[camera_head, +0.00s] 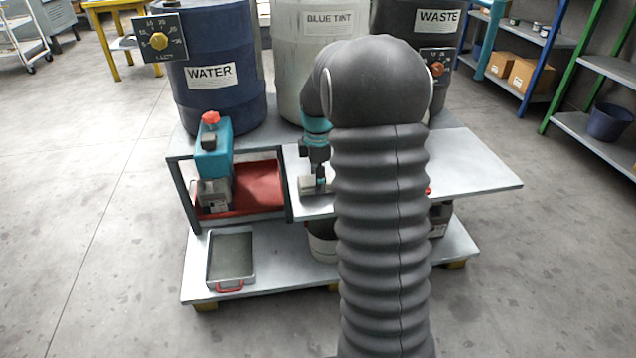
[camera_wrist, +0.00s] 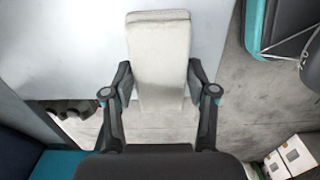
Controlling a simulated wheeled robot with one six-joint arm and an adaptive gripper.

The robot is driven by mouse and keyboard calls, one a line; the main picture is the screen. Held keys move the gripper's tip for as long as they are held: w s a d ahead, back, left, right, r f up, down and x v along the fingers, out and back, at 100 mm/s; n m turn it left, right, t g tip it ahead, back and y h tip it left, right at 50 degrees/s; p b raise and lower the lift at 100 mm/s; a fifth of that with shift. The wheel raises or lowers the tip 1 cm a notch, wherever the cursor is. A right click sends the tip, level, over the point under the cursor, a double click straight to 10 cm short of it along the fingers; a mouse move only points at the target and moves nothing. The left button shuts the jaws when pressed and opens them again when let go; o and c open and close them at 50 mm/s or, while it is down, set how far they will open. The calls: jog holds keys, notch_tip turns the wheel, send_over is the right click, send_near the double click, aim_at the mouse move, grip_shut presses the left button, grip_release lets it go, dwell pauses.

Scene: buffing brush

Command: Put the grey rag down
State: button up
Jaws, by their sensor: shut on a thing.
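The grey rag (camera_wrist: 160,45) is a pale, folded, block-like cloth in the wrist view. My gripper (camera_wrist: 160,82) has its two dark fingers closed on the rag's sides, and the far end of the rag sticks out past them. In the head view my gripper (camera_head: 318,178) is over the left part of the light worktop (camera_head: 470,165), with the pale rag (camera_head: 308,186) at its tip. I cannot tell whether the rag touches the worktop. My grey arm hides part of the gripper and the worktop behind it.
Blue water drum (camera_head: 215,75), white blue-tint drum (camera_head: 305,45) and dark waste drum (camera_head: 440,20) stand at the back. Left of my gripper are a teal device (camera_head: 212,150) and red tray (camera_head: 262,182). A grey tray (camera_head: 231,258) lies on the lower shelf. The worktop's right side is bare.

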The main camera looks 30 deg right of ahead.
jog(key=shift+f, duration=0.75)
jog(key=o, duration=1.1)
jog(key=shift+f, duration=0.1)
notch_tip(320, 180, up, 12)
jog(key=p, duration=0.1)
jog(key=s+a+r+m+t, duration=0.1)
jog(key=s+a+r+m, duration=0.2)
jog(key=s+a+r, duration=0.25)
jog(key=s+a+m+t, duration=0.1)
jog(key=s+a+m, duration=0.2)
jog(key=s, duration=0.4)
jog(key=s+a+f+m+t, duration=0.1)
jog(key=s+a+m, duration=0.3)
jog(key=s, duration=0.4)
jog(key=s+a+m+t, duration=0.2)
jog(key=s+a+m, duration=0.1)
jog(key=s, duration=0.4)
jog(key=shift+s+a+f+m+t, duration=0.3)
jog(key=shift+s+a+f+m, duration=0.1)
jog(key=shift+m, duration=0.5)
